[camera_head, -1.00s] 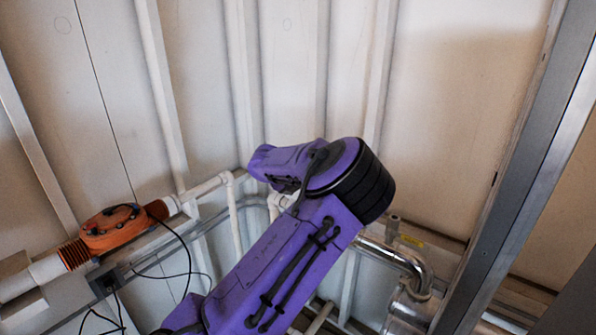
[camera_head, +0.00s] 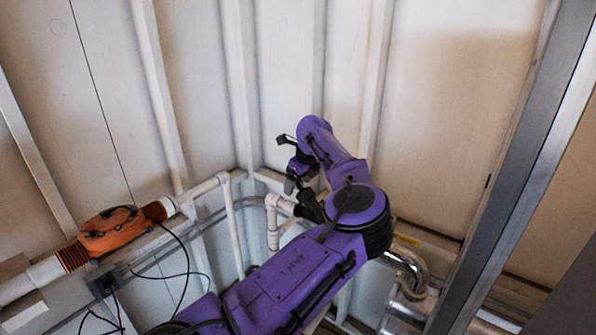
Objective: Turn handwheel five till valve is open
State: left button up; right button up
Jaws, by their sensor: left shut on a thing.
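My left arm reaches in from the bottom with its purple links and bends over at the wrist. My left gripper (camera_head: 296,183) is small and dark in this view, beside the white pipe in the corner. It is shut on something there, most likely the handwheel. A dark part (camera_head: 310,206) at the end of the white pipe fitting may belong to this handwheel. My arm and wrist hide much of it, and no number is readable. Whether the valve is open cannot be seen. My right gripper is not in view.
An orange ribbed unit (camera_head: 113,230) with black cables sits on a white pipe (camera_head: 45,272) at the left. White pipes (camera_head: 272,222) run down in the corner. A shiny metal pipe (camera_head: 409,272) bends behind my elbow. A grey metal post (camera_head: 520,180) slants at the right.

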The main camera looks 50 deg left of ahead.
pick_arm(q)
jog(key=shift+f+n+g, duration=0.15)
jog(key=shift+n+g, duration=0.15)
jog(key=shift+g, duration=0.3)
jog(key=shift+f, duration=0.1)
jog(key=o, duration=0.9)
jog(key=shift+o, duration=0.2)
jog(key=shift+r, duration=0.2)
jog(key=b+v, duration=0.1)
jog(key=v, duration=0.9)
jog(key=shift+a, duration=0.25)
jog(key=shift+w+r, duration=0.1)
